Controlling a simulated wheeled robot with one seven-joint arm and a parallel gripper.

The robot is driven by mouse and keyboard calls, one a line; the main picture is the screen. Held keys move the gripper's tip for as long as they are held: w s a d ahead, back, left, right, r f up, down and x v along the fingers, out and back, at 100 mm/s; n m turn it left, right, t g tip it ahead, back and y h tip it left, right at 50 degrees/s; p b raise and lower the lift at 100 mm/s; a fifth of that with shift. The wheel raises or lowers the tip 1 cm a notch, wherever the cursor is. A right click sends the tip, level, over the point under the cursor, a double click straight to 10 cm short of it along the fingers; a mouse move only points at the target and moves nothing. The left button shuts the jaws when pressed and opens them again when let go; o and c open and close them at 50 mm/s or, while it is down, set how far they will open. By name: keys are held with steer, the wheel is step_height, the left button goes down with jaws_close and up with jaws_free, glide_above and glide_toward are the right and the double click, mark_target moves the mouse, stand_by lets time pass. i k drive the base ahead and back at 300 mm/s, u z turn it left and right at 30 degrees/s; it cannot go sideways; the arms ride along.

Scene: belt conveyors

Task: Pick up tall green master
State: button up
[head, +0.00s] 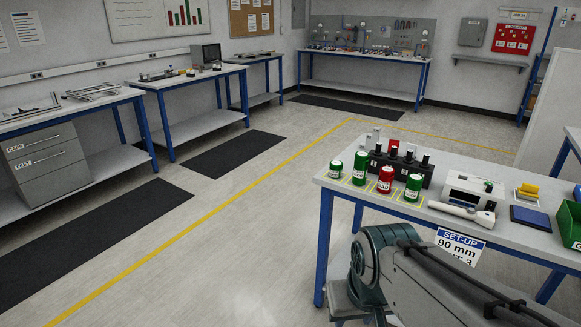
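Several cylindrical masters stand upright along the left front part of the set-up table (330,183). A tall green master (360,169) with a pale label stands second from the left. A short green master (336,169) is to its left. A red master (385,180) is to its right, and another green master (413,188) stands to the right of the red one. It looks shorter than the tall green one. My arm shows at the bottom, in front of the table. My gripper is not in view, so its state does not show.
A black rack (400,167) with black-topped pieces stands close behind the masters. A white instrument (473,190), a handheld white tool (461,212), a blue pad (529,217) and a green bin (569,226) lie to the right. Open floor lies left of the table.

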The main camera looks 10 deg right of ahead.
mark_target(361, 157)
steer(key=u, duration=0.7)
steer(key=i, duration=3.05)
steer(key=z, duration=3.65)
steer(key=i, duration=0.5)
steer(key=z, duration=0.1)
